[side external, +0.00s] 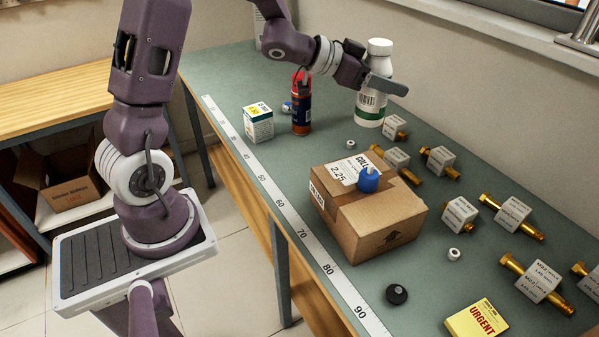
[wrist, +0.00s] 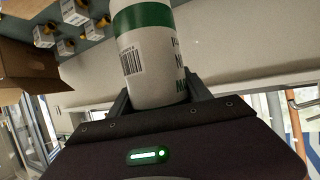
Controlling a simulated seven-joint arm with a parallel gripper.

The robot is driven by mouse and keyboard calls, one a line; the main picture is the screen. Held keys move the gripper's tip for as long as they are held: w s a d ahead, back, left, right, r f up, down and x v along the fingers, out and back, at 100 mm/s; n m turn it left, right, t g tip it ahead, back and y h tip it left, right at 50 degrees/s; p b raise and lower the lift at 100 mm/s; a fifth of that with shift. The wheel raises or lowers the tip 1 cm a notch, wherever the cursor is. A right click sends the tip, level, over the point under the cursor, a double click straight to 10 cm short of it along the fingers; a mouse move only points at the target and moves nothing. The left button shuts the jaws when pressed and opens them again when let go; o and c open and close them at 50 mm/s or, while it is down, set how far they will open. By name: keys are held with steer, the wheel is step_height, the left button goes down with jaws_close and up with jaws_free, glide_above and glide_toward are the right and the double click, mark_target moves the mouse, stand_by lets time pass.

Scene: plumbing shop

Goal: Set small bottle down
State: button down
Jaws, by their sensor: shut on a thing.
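The bottle (side external: 378,50) is white with a green and white label and stands upright near the wall side of the green bench. My gripper (side external: 384,86) is shut on it around its middle. In the wrist view, the bottle (wrist: 150,57) sits between the two fingers of my gripper (wrist: 158,97), with its barcode and a green band showing. The bottle's base is close to the bench top; I cannot tell whether it touches.
A red and black spray can (side external: 301,112) and a small white box (side external: 258,123) stand left of the bottle. A cardboard box (side external: 375,222) carries a blue object (side external: 368,180). Several tagged brass fittings (side external: 512,214) lie to the right. A yellow box (side external: 476,319) lies in front.

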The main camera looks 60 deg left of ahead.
steer(key=s+a+f+m+g+h, duration=0.2)
steer(key=s+a+f+m+h, duration=0.15)
steer(key=s, duration=0.25)
steer(key=s+a+f+m+g+h, duration=0.3)
steer(key=s+a, duration=0.1)
steer(key=s, duration=0.3)
steer(key=shift+m, duration=0.25)
step_height(320, 180, down, 10)
steer(key=shift+a, duration=0.1)
steer(key=shift+f, duration=0.2)
steer(key=shift+c, duration=2.3)
jaws_free()
